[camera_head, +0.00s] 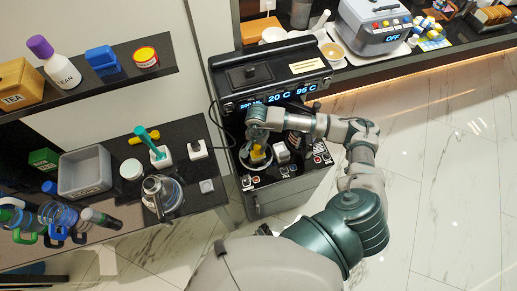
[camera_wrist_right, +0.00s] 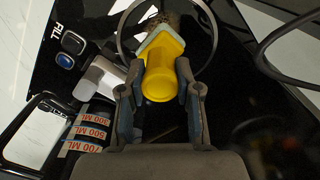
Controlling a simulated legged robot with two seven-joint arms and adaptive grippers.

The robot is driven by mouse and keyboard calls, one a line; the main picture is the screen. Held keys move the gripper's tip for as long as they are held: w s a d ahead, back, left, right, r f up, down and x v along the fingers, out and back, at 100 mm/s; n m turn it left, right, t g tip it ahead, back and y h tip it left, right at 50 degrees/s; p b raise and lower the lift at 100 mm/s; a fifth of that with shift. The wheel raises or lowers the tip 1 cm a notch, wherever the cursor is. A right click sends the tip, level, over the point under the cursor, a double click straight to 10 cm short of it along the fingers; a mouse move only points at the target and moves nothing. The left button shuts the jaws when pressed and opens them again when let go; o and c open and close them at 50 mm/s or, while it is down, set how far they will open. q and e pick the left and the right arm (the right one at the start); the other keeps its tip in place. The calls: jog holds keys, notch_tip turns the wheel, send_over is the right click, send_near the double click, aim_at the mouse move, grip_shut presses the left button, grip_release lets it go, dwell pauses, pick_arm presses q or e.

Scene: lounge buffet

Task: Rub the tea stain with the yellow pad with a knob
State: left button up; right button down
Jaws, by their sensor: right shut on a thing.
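The yellow pad with a knob (camera_wrist_right: 163,78) is between the fingers of my right gripper (camera_wrist_right: 160,88), which is shut on its knob. The pad's pale underside edge faces the far side in the wrist view. A brown, speckled patch, the tea stain (camera_wrist_right: 174,18), shows just beyond the pad, inside a metal ring; the pad hides part of it. In the head view the yellow pad (camera_head: 258,156) is low over the dispenser's round drip area, below my right gripper (camera_head: 257,143). I cannot tell whether the pad touches the surface. My left gripper is not in view.
The black dispenser (camera_head: 270,76) with its lit display rises behind the gripper. A white block (camera_head: 281,152) and small buttons lie right of the ring. A counter at left holds a grey bin (camera_head: 85,172), a green-handled brush (camera_head: 152,143) and a glass kettle (camera_head: 162,194).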

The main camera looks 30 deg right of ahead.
jog(key=shift+w+f, duration=0.1)
jog(key=shift+w, duration=0.05)
jog(key=shift+s+a, duration=0.25)
jog(key=shift+s, duration=0.1)
dwell(0.3)
jog(key=shift+s+d, duration=0.1)
jog(key=shift+d, duration=0.5)
jog(key=shift+a, duration=0.15)
